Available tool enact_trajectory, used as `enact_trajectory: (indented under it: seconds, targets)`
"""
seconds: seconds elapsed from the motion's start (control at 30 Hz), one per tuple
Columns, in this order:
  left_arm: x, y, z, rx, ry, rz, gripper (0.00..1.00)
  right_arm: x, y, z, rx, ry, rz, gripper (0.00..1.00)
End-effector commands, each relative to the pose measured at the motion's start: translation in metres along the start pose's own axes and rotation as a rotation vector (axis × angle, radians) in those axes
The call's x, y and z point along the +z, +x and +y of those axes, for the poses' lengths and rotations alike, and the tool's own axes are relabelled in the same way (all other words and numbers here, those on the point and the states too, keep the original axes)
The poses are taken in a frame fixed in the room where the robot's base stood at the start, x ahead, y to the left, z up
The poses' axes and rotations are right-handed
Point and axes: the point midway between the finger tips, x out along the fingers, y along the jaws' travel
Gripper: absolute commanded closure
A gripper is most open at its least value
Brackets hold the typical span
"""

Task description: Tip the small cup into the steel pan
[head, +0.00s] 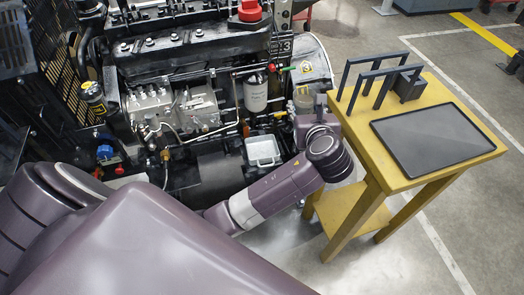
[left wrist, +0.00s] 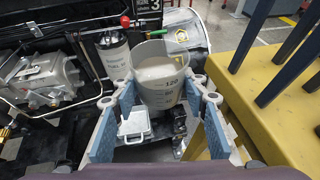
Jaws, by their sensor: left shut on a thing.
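The small cup (left wrist: 158,88) is a translucent measuring cup with marks on its side and pale grey contents. My left gripper (left wrist: 165,84) is shut on it, a finger on each side, and the cup looks about upright. In the head view the cup (head: 303,97) is partly hidden behind my left gripper (head: 308,118). The steel pan (head: 262,150) is a small square pale tray below the engine's front side, left of my gripper. In the left wrist view the pan (left wrist: 135,124) lies below and beyond the fingers, apart from the cup. My right gripper is out of view.
The diesel engine (head: 175,100) with pipes and a white filter (head: 255,92) stands close behind and left. A yellow table (head: 440,95) with a dark rack (head: 378,80) and a black tablet-like panel (head: 432,138) is close on the right.

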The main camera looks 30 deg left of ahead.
Motion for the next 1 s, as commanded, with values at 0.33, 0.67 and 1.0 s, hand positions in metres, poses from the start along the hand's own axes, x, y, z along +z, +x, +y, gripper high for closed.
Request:
enact_trajectory:
  seconds: [0.33, 0.67, 1.0]
  targets:
    - [-0.100, 0.101, -0.006, 0.001, 0.007, 0.002, 0.88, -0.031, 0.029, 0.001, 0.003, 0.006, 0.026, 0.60]
    - [-0.196, 0.171, -0.004, -0.014, 0.017, 0.003, 0.88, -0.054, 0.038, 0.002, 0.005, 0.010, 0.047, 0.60]
    - [-0.244, 0.199, -0.003, -0.025, 0.021, 0.000, 0.88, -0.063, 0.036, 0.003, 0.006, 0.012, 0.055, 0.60]
